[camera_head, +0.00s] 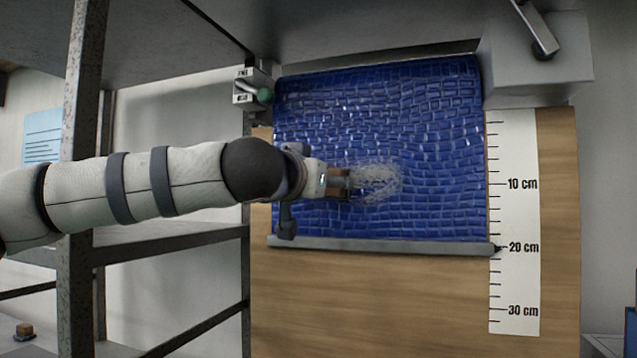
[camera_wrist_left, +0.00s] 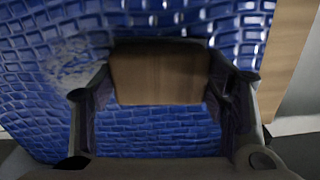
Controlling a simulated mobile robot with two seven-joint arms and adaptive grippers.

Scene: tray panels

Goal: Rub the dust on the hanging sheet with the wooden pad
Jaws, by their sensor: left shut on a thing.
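The blue hanging sheet (camera_head: 420,130) has a tiled, glossy look and hangs in front of a wooden board, with a grey bar along its bottom edge. A pale patch of dust (camera_head: 378,184) is on it, right of my left gripper (camera_head: 338,183). The dust also shows at the left in the left wrist view (camera_wrist_left: 85,65). My left gripper is shut on the wooden pad (camera_wrist_left: 158,76), which sits between its fingers close to the sheet. I cannot tell whether the pad touches the sheet. My right gripper is not in view.
A paper scale (camera_head: 515,220) with centimetre marks runs down the wooden board (camera_head: 370,300) right of the sheet. A grey box with a lever (camera_head: 540,60) is at the upper right. A metal shelf frame (camera_head: 80,150) stands at the left.

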